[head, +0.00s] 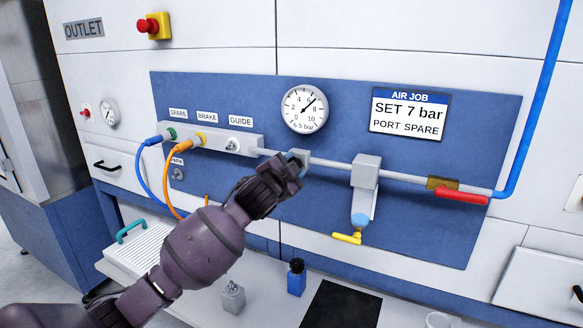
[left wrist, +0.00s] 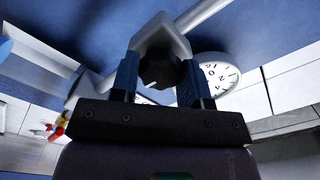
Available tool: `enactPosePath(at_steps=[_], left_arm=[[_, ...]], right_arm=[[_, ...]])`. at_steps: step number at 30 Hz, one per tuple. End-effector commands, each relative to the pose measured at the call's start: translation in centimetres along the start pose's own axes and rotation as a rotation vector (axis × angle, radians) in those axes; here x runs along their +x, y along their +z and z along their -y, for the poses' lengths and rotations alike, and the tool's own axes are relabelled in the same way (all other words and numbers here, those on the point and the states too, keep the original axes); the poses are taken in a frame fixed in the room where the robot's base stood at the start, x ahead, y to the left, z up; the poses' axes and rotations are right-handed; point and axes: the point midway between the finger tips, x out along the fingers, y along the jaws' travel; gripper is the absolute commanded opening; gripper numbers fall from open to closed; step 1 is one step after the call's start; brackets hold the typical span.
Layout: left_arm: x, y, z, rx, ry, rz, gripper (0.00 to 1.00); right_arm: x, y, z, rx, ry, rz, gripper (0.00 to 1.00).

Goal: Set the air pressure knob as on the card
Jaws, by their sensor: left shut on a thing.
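The card (head: 409,113) on the blue panel reads "AIR JOB, SET 7 bar, PORT SPARE". The round white pressure gauge (head: 304,109) shows 6.5 bar in its printed readout, its needle pointing up and right; part of it shows in the left wrist view (left wrist: 218,74). My left gripper (head: 288,170) is at the regulator on the pipe below the gauge. In the left wrist view the dark faceted air pressure knob (left wrist: 160,68) sits between its two fingers, which are shut on it. In the head view the gripper hides the knob. My right gripper is not in view.
A blue hose (head: 146,172) is on the SPARE port and an orange hose (head: 175,180) on the BRAKE port. A yellow-handled valve (head: 347,238) hangs right of my gripper; a red lever (head: 461,196) lies along the pipe.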

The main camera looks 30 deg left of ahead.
Motion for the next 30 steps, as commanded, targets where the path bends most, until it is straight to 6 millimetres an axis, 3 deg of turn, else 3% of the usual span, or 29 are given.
enactPosePath(at_steps=[15,30], left_arm=[[0.00,0.01,-0.03,0.331,0.000,0.000,0.19],[-0.01,0.01,-0.07,0.388,0.000,0.000,0.19]], right_arm=[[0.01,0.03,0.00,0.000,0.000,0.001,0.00],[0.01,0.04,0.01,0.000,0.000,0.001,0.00]])
